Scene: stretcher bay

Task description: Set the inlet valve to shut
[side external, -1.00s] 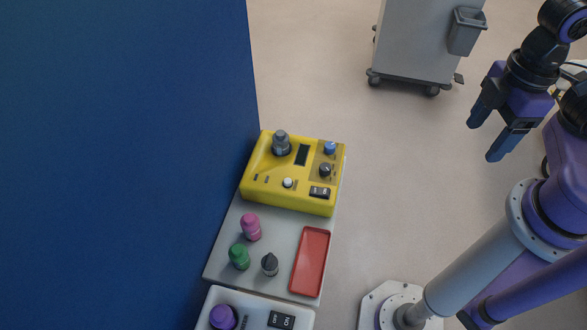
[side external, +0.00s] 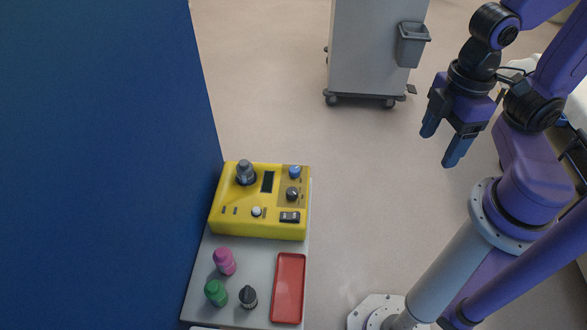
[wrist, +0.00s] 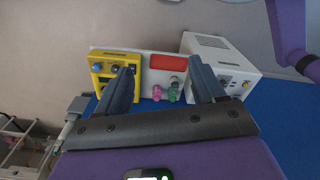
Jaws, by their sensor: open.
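My gripper (side external: 440,147) is open and empty. It hangs in the air right of the yellow unit (side external: 219,218), well apart from it. The unit carries a grey knob (side external: 245,173), a blue knob (side external: 295,172), a black knob (side external: 292,194), a white button (side external: 256,211) and a black rocker switch (side external: 289,217). In front of it, a grey board (side external: 258,270) carries a pink piece (side external: 224,262), a green piece (side external: 215,292) and a black pointed piece (side external: 248,297). I cannot tell which is the inlet valve or read its setting. In the wrist view the yellow unit (wrist: 104,67) appears beyond my fingers.
A red tray (side external: 288,287) lies on the board's right side. A white box (wrist: 222,55) stands beside the board in the wrist view. A blue wall panel (side external: 100,170) rises at left. A grey trolley (side external: 372,50) stands behind. The floor between unit and gripper is clear.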

